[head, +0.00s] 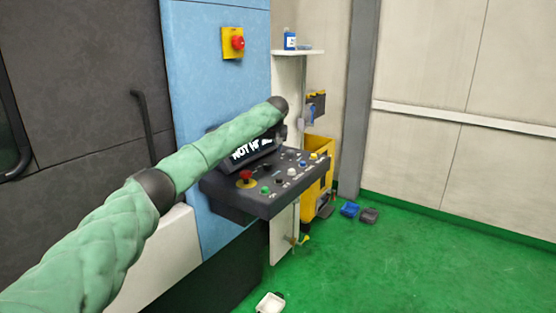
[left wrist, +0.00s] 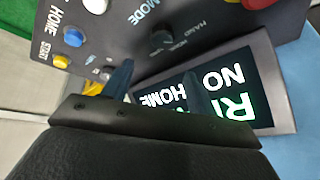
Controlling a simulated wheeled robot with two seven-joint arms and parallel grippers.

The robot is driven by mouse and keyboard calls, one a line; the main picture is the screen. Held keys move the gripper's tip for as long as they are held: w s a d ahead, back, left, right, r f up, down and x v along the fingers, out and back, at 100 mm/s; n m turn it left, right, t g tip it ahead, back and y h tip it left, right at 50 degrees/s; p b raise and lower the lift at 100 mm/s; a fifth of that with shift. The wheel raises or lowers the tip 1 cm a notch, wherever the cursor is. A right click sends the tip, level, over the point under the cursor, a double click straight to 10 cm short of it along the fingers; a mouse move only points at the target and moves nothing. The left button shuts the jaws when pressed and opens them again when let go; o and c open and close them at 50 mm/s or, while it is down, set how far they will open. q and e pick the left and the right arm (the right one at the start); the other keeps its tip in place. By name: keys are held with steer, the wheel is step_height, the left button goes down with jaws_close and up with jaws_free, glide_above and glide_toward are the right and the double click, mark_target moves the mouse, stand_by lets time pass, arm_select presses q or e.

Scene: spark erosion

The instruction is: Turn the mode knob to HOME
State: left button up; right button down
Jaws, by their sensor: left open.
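The mode knob (left wrist: 161,42) is a dark knob on the black control panel (left wrist: 110,38), beside the printed words MODE, HAND and HOME in the left wrist view. Its pointer direction is too dark to tell. My left gripper (left wrist: 157,84) is open and empty. Its two dark fingers are apart, pointing toward the knob, which shows just beyond and between them without visible contact. In the head view my left arm reaches the panel (head: 240,200) from the left; its gripper end (head: 283,131) is largely hidden. My right gripper is in neither view.
The lit screen (left wrist: 260,80) beside the knob is partly covered by a finger; NO and HOME are legible. A blue button (left wrist: 73,37), a yellow button (left wrist: 62,61) and a white button (left wrist: 96,5) sit nearby. A red emergency stop (head: 245,177) is at the panel's left.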

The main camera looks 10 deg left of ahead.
mark_target(268, 164)
arm_select(q)
steer(key=shift+w+a+f+n+g+p, duration=0.2)
steer(key=shift+f+n+p, duration=0.35)
steer(key=shift+f, duration=0.75)
steer(key=shift+w+a+f+n+g+p, duration=0.15)
steer(key=shift+w+a+f+n+p, duration=0.35)
steer(key=shift+f, duration=0.85)
steer(key=shift+d+f+n+g+p, duration=0.15)
steer(key=shift+f+n+p, duration=0.25)
steer(key=shift+f+n, duration=0.65)
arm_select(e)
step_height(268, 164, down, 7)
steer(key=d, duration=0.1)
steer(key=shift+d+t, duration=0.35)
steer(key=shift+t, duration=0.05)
arm_select(q)
steer(key=shift+a+f+m, duration=0.15)
steer(key=shift+f+m, duration=0.15)
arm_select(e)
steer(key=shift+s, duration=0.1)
arm_select(q)
steer(key=c, duration=1)
